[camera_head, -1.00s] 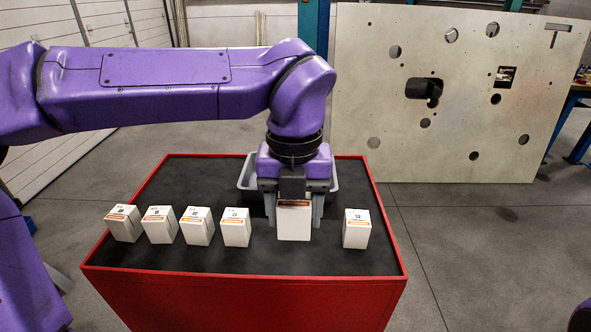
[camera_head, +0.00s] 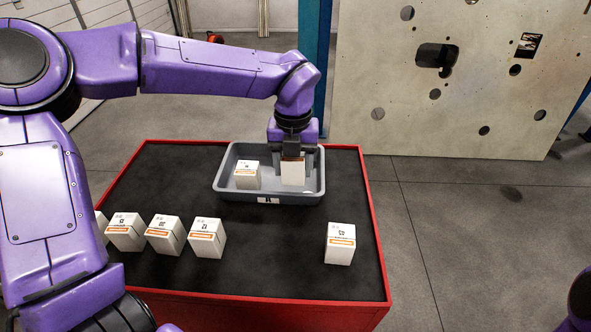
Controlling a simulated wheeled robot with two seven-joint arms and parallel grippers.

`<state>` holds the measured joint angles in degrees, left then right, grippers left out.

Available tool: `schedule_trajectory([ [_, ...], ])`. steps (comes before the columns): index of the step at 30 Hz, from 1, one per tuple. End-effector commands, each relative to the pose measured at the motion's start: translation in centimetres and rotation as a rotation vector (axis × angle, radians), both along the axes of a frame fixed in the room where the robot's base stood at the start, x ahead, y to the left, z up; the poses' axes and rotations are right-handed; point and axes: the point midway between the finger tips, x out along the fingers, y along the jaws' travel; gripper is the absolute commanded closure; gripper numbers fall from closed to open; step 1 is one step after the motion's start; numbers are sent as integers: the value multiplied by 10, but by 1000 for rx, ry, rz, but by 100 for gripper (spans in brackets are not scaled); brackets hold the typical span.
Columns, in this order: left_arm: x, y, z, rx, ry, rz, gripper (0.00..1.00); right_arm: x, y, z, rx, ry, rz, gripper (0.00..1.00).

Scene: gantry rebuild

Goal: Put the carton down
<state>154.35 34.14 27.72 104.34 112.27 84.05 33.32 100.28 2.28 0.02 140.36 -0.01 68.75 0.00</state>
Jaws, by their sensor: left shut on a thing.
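My left gripper (camera_head: 295,158) is shut on a white carton (camera_head: 293,173) with an orange stripe near its top. It holds the carton upright inside the right part of the grey tray (camera_head: 268,198). Whether the carton's bottom touches the tray floor I cannot tell. Another white carton (camera_head: 247,176) stands in the tray to the left of the held one, with a gap between them. My right gripper is not in view.
The tray lies on the black top of a red cabinet (camera_head: 270,304). Several white cartons (camera_head: 207,239) stand in a row at the front left, partly behind my left arm. One carton (camera_head: 340,244) stands alone at the right. The black top between them is clear.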

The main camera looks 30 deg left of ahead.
Motion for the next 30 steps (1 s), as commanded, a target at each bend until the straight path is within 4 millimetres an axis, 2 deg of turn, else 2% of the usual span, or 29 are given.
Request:
schedule_trajectory([
  [8,17,11,-25,1,2,0,77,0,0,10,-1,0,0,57],
  [13,18,12,-54,1,0,-3,77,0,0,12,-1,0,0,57],
  [26,18,10,-63,0,-1,-3,77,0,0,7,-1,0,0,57],
  [27,18,10,-62,0,-1,-3,30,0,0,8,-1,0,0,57],
  [28,18,10,-61,0,-1,-3,20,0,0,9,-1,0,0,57],
  [30,18,10,-61,0,-1,-3,17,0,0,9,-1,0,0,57],
])
